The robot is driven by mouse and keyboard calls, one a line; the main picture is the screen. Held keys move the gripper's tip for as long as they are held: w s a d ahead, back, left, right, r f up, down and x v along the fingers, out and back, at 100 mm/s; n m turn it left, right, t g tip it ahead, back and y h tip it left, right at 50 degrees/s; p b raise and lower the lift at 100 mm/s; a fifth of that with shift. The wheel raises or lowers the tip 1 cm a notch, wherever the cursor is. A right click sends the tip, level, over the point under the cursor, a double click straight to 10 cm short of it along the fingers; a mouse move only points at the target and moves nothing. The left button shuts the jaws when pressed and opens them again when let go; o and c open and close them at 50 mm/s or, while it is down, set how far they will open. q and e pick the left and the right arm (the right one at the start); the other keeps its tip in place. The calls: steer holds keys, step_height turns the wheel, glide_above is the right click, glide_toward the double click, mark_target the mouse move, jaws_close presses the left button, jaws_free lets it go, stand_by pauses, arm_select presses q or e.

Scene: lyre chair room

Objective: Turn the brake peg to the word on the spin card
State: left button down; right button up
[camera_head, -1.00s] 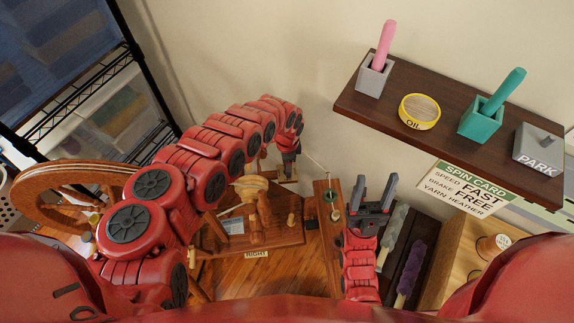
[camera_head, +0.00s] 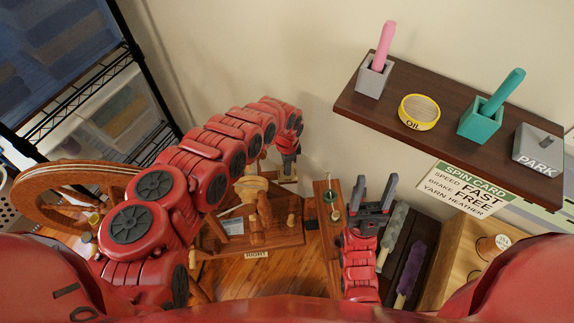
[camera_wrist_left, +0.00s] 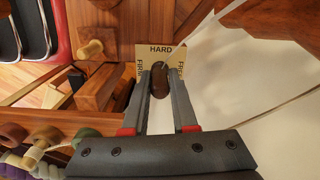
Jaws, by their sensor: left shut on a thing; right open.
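In the left wrist view, the brake peg (camera_wrist_left: 160,79) is a dark, rounded peg standing between my left gripper's fingertips (camera_wrist_left: 161,88). The gripper is shut on it. A tan label (camera_wrist_left: 161,50) around it reads HARD at the top; the side words are partly hidden by the fingers. In the head view, my left gripper (camera_head: 288,168) reaches down at the far end of the spinning wheel's wooden base. My right gripper (camera_head: 372,195) is open and empty, beside the yarn tray.
A spoked wooden wheel (camera_head: 75,180) is at left. Dark wall shelf (camera_head: 440,130) holds an OIL tin (camera_head: 419,112), a grey cup, a teal cup and a PARK block (camera_head: 538,150). Grey and purple yarn pieces (camera_head: 410,270) lie right of my right gripper. A wooden box (camera_head: 458,262) stands beyond them.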

arm_select(q)
steer(key=n, duration=0.4)
steer(key=shift+n, duration=0.3)
steer(key=c, duration=0.7)
jaws_free()
steer(key=shift+r, duration=0.1)
step_height(320, 180, up, 17)
steer(key=p, duration=0.3)
steer(key=shift+r, duration=0.15)
